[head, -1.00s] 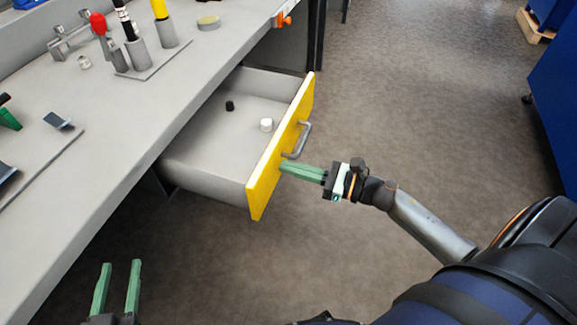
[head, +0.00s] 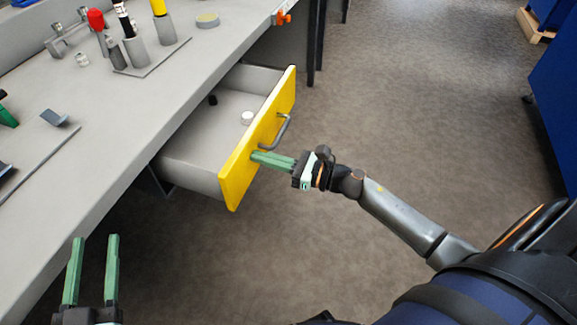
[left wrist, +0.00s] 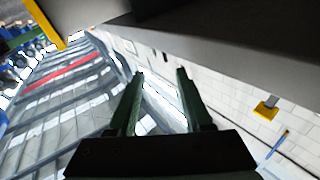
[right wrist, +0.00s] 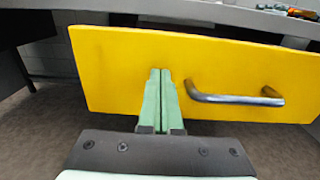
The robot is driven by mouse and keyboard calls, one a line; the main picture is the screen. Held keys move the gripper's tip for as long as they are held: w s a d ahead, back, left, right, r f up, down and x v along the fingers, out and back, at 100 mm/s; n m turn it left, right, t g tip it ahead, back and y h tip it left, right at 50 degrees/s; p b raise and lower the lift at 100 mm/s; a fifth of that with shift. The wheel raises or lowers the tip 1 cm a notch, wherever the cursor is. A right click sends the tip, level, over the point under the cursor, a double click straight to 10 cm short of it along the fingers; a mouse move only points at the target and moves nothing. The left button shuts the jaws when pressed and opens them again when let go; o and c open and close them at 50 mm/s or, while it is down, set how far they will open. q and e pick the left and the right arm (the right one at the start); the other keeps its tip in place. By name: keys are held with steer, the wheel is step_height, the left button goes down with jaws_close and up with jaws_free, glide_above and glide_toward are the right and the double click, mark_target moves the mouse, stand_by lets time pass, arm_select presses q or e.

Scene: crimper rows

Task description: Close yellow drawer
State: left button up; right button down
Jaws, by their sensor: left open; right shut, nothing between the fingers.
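The yellow drawer front (head: 240,168) belongs to a grey drawer pulled partly out from under the workbench. Its grey bar handle (head: 284,133) shows in the head view, and also in the right wrist view (right wrist: 236,99). My right gripper (head: 254,157) is shut and empty, its green fingertips at the outer face of the yellow front, beside the handle. In the right wrist view the fingertips (right wrist: 160,72) appear at or against the yellow panel (right wrist: 115,70). My left gripper (head: 95,238) is open and empty, low beside the bench's front edge.
Inside the drawer lie a white round piece (head: 247,118) and a small black piece (head: 212,99). The grey workbench (head: 120,110) carries upright tools in holders, including one with a red top (head: 96,19). The floor (head: 420,110) right of the drawer is clear.

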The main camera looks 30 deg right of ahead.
steer(key=b+x, duration=0.1)
steer(key=x, duration=0.6)
steer(key=shift+w+a+b, duration=0.1)
steer(key=shift+a+b, duration=0.05)
steer(key=shift+b, duration=0.15)
steer(key=b+x, duration=0.1)
steer(key=x, duration=0.4)
steer(key=shift+w+a+f, duration=0.1)
steer(key=b+x, duration=0.1)
steer(key=x, duration=0.2)
steer(key=shift+w+a+b, duration=0.2)
steer(key=shift+w+b, duration=0.05)
steer(key=shift+b, duration=0.05)
arm_select(q)
steer(key=s+d+r+m+t+h, duration=0.1)
steer(key=s+r+m+t+h, duration=0.1)
steer(key=r, duration=0.5)
steer(key=s+r+m+t+h, duration=0.1)
steer(key=s+r+m+h, duration=0.4)
steer(key=r+h, duration=0.1)
steer(key=shift+s+d+r+t+h, duration=0.25)
steer(key=shift+d+r+t+h, duration=0.15)
steer(key=shift+h, duration=0.3)
arm_select(e)
steer(key=shift+w+a+r, duration=0.1)
steer(key=shift+r, duration=0.15)
steer(key=shift+r, duration=0.1)
